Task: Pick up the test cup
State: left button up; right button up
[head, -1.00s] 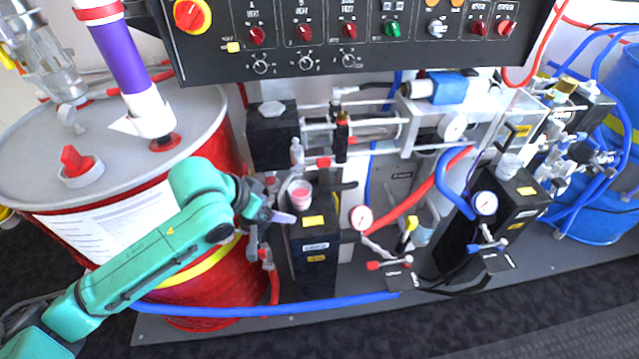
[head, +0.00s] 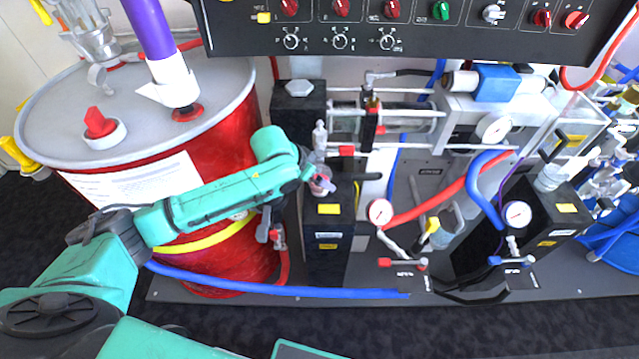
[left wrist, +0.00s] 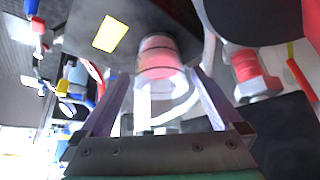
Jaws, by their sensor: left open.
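The test cup (head: 322,186), a small clear cup with pink contents, is at the top of a black block (head: 328,250) with yellow labels. My left gripper (head: 314,178) is at the cup in the head view, and its fingers partly cover it. In the left wrist view, the cup (left wrist: 159,60) shows between the two open fingers of my left gripper (left wrist: 160,82), with a gap on each side. Bright glare blurs the lower part there. My right gripper is not in view.
A red drum (head: 225,145) stands left of the block, under my left arm. A small clear bottle (head: 320,136) stands just behind the cup. A control panel (head: 460,35) overhangs above.

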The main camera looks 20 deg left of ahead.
pick_arm(q)
jog(key=shift+w+f, duration=0.2)
jog(key=c, duration=1.3)
jog(key=shift+d, duration=0.1)
jog(key=shift+s+r, duration=0.1)
jog(key=shift+s, duration=0.3)
jog(key=shift+s+d+r, duration=0.1)
jog(key=shift+s+d, duration=0.15)
jog(key=shift+s, duration=2.65)
jog(key=shift+s+d+f, duration=0.1)
jog(key=shift+s+d, duration=0.2)
jog(key=shift+s, duration=2.55)
jog(key=shift+s+d+r, duration=0.1)
jog(key=shift+s+d, duration=0.15)
jog(key=shift+s, duration=2.65)
